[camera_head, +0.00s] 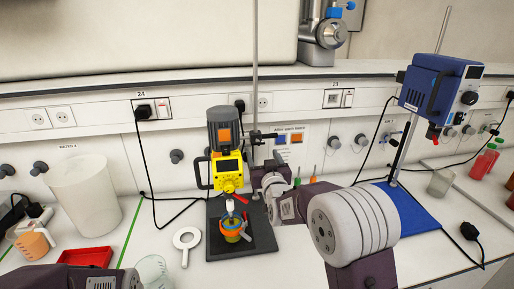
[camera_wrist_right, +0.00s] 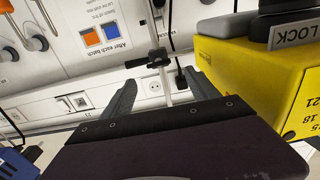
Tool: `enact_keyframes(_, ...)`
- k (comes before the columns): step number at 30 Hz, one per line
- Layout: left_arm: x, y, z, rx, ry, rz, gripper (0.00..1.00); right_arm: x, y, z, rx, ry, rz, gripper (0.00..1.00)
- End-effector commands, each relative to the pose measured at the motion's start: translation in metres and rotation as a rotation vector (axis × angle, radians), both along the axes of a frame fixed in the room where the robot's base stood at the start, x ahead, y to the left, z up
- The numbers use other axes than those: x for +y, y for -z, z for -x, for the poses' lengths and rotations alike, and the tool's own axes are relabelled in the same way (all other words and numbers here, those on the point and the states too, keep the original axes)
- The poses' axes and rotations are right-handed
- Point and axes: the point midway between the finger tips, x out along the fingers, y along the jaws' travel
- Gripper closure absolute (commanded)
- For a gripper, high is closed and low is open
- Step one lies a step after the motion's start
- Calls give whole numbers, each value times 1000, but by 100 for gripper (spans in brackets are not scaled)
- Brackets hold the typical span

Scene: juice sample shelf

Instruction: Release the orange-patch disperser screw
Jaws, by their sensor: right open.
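The orange-patch disperser (camera_head: 228,168) has a yellow body and a grey motor top with an orange square. It is clamped on an upright rod (camera_head: 255,60) at mid-bench. A black clamp with a screw (camera_head: 264,135) sits on the rod behind it, and also shows in the right wrist view (camera_wrist_right: 152,60). My right gripper (camera_head: 256,165) is beside the disperser's right side, just below the clamp. In the wrist view its fingers (camera_wrist_right: 162,95) are apart and empty, with the clamp beyond their tips. Part of my left arm shows at bottom left; its gripper is out of frame.
A vessel in an orange ring (camera_head: 232,228) stands on the dark base (camera_head: 262,243) under the disperser. A white ring-handled tool (camera_head: 186,240) lies left of it. A blue device (camera_head: 440,88) on a blue base (camera_head: 412,212) stands right. A red tray (camera_head: 86,257) is left.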

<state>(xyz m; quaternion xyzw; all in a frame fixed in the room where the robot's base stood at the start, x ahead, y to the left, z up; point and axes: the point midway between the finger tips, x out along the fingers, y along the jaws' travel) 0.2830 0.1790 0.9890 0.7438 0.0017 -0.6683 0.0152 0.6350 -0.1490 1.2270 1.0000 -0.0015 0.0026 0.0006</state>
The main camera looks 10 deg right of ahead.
Motion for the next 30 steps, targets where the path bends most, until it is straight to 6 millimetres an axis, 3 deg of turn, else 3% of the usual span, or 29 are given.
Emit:
enact_keyframes(3, 0, -15, 0, 0, 0, 0, 64, 0, -4, -27, 2, 1, 0, 31)
enact_keyframes(9, 0, -28, 0, 0, 0, 0, 64, -1, -2, -62, 3, 1, -1, 31)
enact_keyframes(20, 0, -29, 0, 0, 0, 0, 64, -1, 0, -73, 1, 1, 0, 31)
enact_keyframes(21, 0, -29, 0, 0, 0, 0, 64, -1, 0, -73, 2, 1, 0, 34)
enact_keyframes(27, 0, -29, 0, 0, 0, 0, 64, -1, 0, -73, 2, 1, 0, 89)
enact_keyframes(30, 0, -29, 0, 0, 0, 0, 64, -1, 0, -73, 2, 0, 1, 93)
